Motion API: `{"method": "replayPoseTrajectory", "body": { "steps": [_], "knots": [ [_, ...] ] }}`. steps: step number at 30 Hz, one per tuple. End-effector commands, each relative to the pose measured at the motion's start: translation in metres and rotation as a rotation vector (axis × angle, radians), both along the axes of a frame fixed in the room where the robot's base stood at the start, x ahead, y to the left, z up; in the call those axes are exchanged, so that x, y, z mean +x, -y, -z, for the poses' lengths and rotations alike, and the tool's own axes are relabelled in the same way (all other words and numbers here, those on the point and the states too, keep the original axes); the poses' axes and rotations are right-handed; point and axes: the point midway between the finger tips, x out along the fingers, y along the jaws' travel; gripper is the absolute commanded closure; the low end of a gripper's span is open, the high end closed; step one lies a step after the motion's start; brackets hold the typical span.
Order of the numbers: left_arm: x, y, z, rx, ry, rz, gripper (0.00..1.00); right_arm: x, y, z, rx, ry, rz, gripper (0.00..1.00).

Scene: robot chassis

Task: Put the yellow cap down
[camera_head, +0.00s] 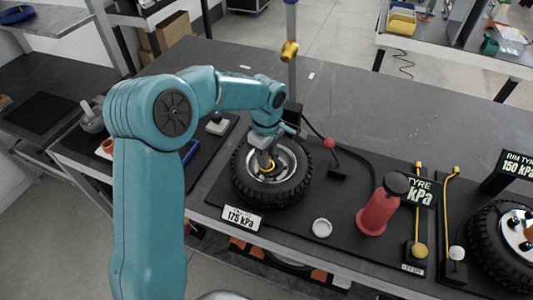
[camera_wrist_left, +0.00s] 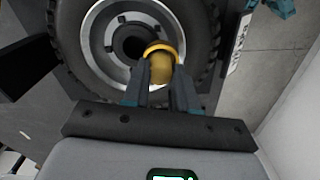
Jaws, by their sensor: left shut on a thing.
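The yellow cap (camera_wrist_left: 161,66) is between the fingertips of my left gripper (camera_wrist_left: 159,82) in the left wrist view. My left gripper (camera_head: 265,160) is shut on it and points down over the wheel in the head view. The cap's yellow rim (camera_head: 268,168) shows low in front of the silver hub. The wheel (camera_head: 268,194) has a black tyre and lies flat on a dark mat. In the left wrist view the cap is just beside the hub's dark centre hole (camera_wrist_left: 131,41). I cannot tell whether it touches the hub. My right gripper is not in view.
A 175 kPa sign (camera_head: 241,219) stands at the tyre's front. A red pump-like cylinder (camera_head: 378,212), a white round dish (camera_head: 322,228) and a red ball on a stand (camera_head: 329,143) are to the right. A second wheel (camera_head: 505,238) lies far right. The table behind is mostly clear.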

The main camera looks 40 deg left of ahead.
Motion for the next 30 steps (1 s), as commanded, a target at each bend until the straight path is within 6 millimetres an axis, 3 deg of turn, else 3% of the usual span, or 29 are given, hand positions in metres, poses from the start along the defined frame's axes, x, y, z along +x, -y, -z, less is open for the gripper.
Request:
{"method": "replayPoseTrajectory", "body": {
  "steps": [10,11,13,23,26,30],
  "knots": [
    [0.0,0.0,0.005,0.0,0.0,0.0,1.0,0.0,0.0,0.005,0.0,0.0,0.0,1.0],
    [0.0,0.0,0.005,0.0,0.0,0.0,0.7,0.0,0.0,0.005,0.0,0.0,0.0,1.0],
    [0.0,0.0,0.003,0.0,0.0,0.001,0.47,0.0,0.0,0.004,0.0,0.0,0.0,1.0],
    [0.0,0.0,0.0,0.0,0.0,0.001,0.47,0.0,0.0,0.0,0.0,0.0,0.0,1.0],
    [0.001,0.0,-0.009,0.001,0.003,0.001,0.47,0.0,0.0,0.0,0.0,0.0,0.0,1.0],
    [0.001,0.0,-0.039,0.001,0.005,0.001,0.47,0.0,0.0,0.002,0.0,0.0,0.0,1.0]
  ]
}}
